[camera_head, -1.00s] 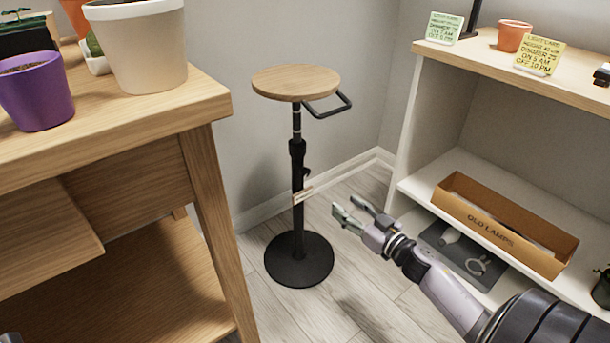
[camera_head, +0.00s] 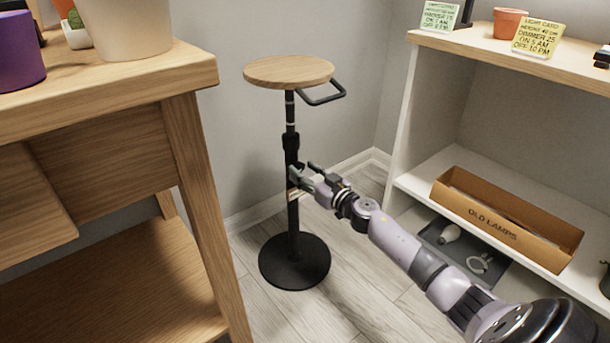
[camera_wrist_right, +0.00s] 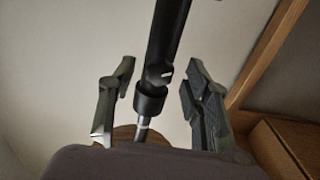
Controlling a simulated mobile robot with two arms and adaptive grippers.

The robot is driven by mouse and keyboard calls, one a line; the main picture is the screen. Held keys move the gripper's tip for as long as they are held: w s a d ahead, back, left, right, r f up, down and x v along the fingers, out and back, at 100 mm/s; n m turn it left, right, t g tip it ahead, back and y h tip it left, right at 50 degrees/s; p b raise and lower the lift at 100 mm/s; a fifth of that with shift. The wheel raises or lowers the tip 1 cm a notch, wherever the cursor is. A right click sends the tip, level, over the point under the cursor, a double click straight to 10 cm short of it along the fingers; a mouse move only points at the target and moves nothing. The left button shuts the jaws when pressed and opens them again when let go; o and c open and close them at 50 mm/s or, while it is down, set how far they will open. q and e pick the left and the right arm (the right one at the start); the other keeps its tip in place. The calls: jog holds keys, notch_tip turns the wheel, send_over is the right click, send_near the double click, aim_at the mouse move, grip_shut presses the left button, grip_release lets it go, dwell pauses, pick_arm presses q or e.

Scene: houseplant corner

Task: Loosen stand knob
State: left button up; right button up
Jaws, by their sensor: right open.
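The plant stand has a round wooden top (camera_head: 289,72), a black pole (camera_head: 292,215) and a round black base (camera_head: 294,262). It stands upright on the floor. My right gripper (camera_head: 298,176) is at the middle of the pole, just below the thicker collar (camera_head: 291,145). In the right wrist view my open fingers (camera_wrist_right: 158,100) show on either side of the pole, with the collar (camera_wrist_right: 150,98) between them and gaps on both sides. The knob cannot be made out clearly; my gripper covers that part of the pole in the head view. My left gripper does not show.
A wooden table (camera_head: 110,85) with pots stands at the left. A white shelf unit (camera_head: 400,120) at the right holds an OLD LAMPS box (camera_head: 500,228) and a grey mat (camera_head: 430,236). A black handle (camera_head: 325,97) juts from under the stand's top. Floor around the base is clear.

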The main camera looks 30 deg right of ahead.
jog(key=shift+w, duration=0.2)
jog(key=shift+c, duration=0.6)
grip_shut()
